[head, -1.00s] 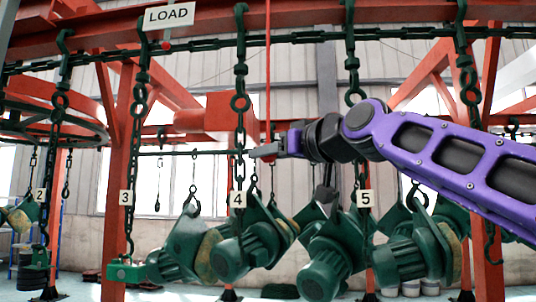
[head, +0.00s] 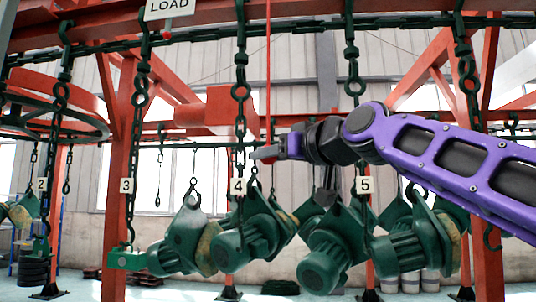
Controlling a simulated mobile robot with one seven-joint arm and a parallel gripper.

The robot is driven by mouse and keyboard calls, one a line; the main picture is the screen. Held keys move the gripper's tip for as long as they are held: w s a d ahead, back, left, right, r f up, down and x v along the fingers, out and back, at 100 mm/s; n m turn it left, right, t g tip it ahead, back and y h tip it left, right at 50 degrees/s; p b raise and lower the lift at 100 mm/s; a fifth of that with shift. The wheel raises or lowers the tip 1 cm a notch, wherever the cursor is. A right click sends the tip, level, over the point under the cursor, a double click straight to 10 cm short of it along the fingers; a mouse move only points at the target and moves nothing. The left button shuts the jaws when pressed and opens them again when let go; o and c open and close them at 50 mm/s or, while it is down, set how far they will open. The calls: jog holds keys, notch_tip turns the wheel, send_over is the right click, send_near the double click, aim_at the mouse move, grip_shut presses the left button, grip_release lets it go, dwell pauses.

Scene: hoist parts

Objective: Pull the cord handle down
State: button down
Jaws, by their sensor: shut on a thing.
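A thin red cord (head: 268,80) hangs straight down from the red overhead beam, left of my arm. My gripper (head: 265,154) is at the cord's lower end, near the picture's middle. It is shut on the cord handle (head: 268,159), of which only a small red part shows at the fingertips. The rest of the handle is hidden by the fingers.
Green chains with numbered tags, such as tag 4 (head: 238,186), hang near the gripper and carry green motor-like units (head: 335,250). A LOAD sign (head: 170,8) is at the top left. Red posts (head: 122,150) stand around.

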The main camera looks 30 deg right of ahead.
jog(key=shift+f, duration=0.1)
jog(key=shift+c, duration=2.2)
grip_release()
jog(key=shift+s, duration=0.1)
jog(key=s+d+b, duration=0.1)
jog(key=s+d, duration=0.2)
jog(key=s, duration=1.4)
jog(key=shift+d, duration=0.2)
